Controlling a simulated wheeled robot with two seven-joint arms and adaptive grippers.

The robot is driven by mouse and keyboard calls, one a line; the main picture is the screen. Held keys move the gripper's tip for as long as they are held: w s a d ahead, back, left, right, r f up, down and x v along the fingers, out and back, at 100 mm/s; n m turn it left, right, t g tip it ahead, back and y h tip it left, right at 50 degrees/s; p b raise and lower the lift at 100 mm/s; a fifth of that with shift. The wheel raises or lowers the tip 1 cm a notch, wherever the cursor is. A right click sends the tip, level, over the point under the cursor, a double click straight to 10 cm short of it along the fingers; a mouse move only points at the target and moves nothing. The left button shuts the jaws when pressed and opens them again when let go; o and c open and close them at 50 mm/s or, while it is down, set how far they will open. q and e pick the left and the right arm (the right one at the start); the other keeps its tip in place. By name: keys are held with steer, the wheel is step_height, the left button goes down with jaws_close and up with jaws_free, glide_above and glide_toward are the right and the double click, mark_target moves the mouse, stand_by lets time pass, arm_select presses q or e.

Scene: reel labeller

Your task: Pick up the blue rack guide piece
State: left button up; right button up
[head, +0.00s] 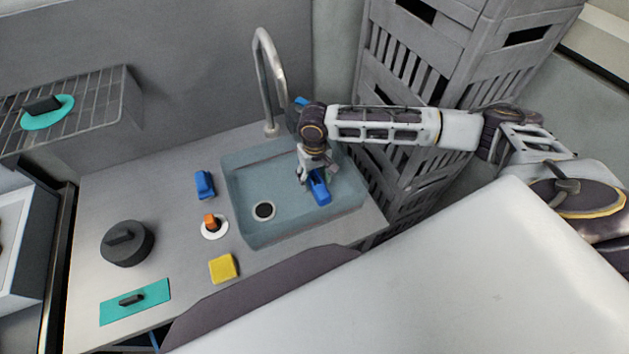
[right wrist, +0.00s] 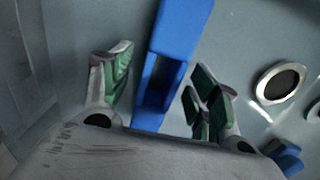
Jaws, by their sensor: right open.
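A long blue piece (head: 320,188), which I take to be the rack guide piece, lies in the grey-blue sink basin (head: 240,180), toward its right side. My right gripper (head: 308,176) reaches down over it from above. In the right wrist view the blue piece (right wrist: 176,38) runs between the two green-padded fingers of the right gripper (right wrist: 160,70). The fingers are spread, with a gap visible on both sides of the piece. The near end of the piece is hidden by the gripper body. My left gripper is not in view.
The sink has a round drain (head: 264,210) and a curved tap (head: 268,75) behind it. Left of it on the counter are a blue block (head: 204,184), an orange-knobbed white disc (head: 214,228), a yellow sponge (head: 222,268) and a dark lidded pot (head: 127,245). Grey crates (head: 408,60) stand behind my right arm.

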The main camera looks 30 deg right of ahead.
steer(key=shift+c, duration=0.3)
steer(key=c, duration=1.2)
